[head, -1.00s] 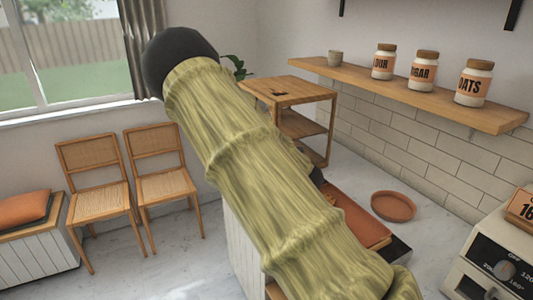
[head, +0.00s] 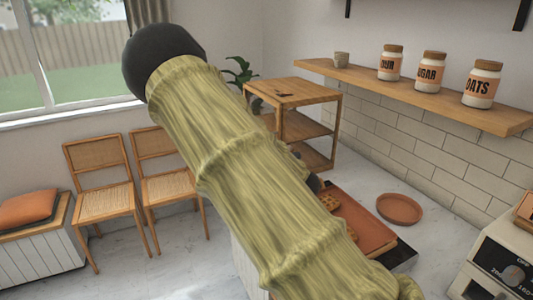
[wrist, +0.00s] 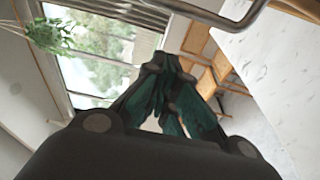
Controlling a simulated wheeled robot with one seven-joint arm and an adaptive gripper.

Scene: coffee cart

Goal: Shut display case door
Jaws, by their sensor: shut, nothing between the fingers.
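The wooden display case (head: 300,92) stands on the far end of the counter in the head view, with its shelves showing on the near side. My arm covers part of its left side. A door on it cannot be made out clearly, nor how far it is open. My gripper (wrist: 165,72) shows in the wrist view with its dark green fingers together and nothing between them. It is not clearly visible in the head view, where my arm blocks the middle. I cannot tell how far it is from the case.
A terracotta dish (head: 399,208) and an orange-brown board (head: 365,230) lie on the counter. A shelf (head: 430,95) with several jars runs along the right wall. Two chairs (head: 100,185) stand by the window. A metal bar (wrist: 235,18) crosses the top of the wrist view.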

